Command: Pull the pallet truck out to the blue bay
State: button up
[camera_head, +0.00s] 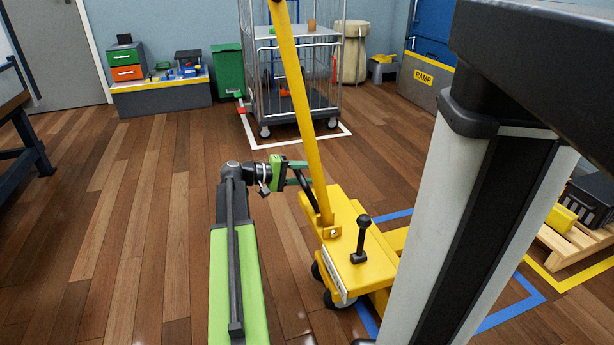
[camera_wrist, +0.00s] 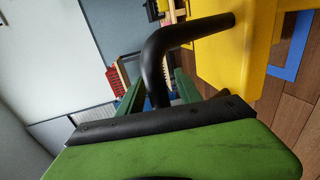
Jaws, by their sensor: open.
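The yellow pallet truck (camera_head: 362,270) stands right of my arm in the head view, with its tall yellow handle bar (camera_head: 303,110) rising from it. A black lever with a knob (camera_head: 361,235) stands on its body. A curved black bar (camera_head: 303,188) sticks out of its near side; it is large in the wrist view (camera_wrist: 185,32), bending from the yellow body. My gripper (camera_head: 302,164) is open at this bar, whose end lies between the green fingers in the wrist view. Contact cannot be told. Blue floor tape (camera_head: 520,312) marks the bay under and right of the truck.
My column hides much of the right side. A wire cage trolley (camera_head: 296,75) stands behind in white tape. A wooden pallet (camera_head: 575,243) lies at right in yellow tape. A dark bench (camera_head: 22,125) is at left. The wooden floor at left is clear.

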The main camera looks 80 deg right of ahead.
grip_shut()
dwell(1.4)
